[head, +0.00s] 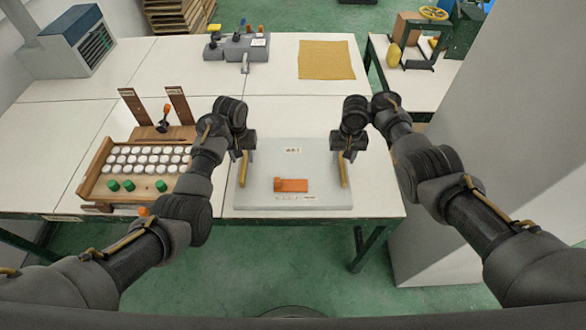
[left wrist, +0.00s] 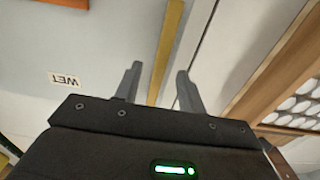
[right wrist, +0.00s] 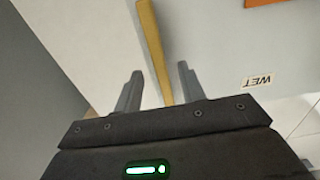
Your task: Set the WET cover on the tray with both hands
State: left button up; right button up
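The WET cover (head: 265,165) is a flat pale grey panel at the front of the table, with a WET label and a gold bar handle at each side. An orange piece (head: 293,185) shows on it near the front. My left gripper (head: 241,158) is open at the left handle (head: 243,172); in the left wrist view the bar runs between its fingers (left wrist: 159,70), with gaps beside it. My right gripper (head: 346,158) is open at the right handle (head: 343,174), likewise between its fingers (right wrist: 160,70). I cannot make out a separate tray under the cover.
A wooden rack (head: 97,185) with several white discs and green knobs stands close left of the cover. A grey device (head: 238,48) and a tan sheet (head: 325,60) lie at the back. A grey pillar (head: 470,150) rises at the right. The middle of the table is clear.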

aim_at(244, 162)
pick_arm(q)
jog(key=f, duration=0.2)
jog(key=shift+w+f, duration=0.2)
jog(key=shift+f, duration=0.1)
pick_arm(e)
notch_tip(244, 162, down, 3)
jog(key=shift+w+r, duration=0.1)
jog(key=shift+w, duration=0.05)
pick_arm(q)
jog(key=shift+s+f, duration=0.1)
jog(key=shift+f, duration=0.45)
pick_arm(e)
jog(key=shift+f, duration=0.5)
pick_arm(q)
grip_shut()
pick_arm(e)
grip_shut()
